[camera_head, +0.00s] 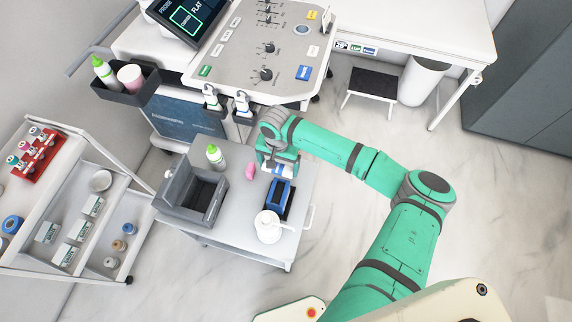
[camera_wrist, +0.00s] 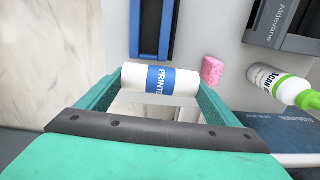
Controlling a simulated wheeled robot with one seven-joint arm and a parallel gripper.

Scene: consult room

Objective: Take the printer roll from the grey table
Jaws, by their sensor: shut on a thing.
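The printer roll (camera_wrist: 185,82) is a white cylinder with a blue band reading "PRINTE". It lies crosswise between the two green fingers of my gripper (camera_wrist: 158,80) in the wrist view, which are shut on its ends. I cannot tell how far the roll is above the tabletop.
The ultrasound console (camera_head: 262,50) is close behind.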

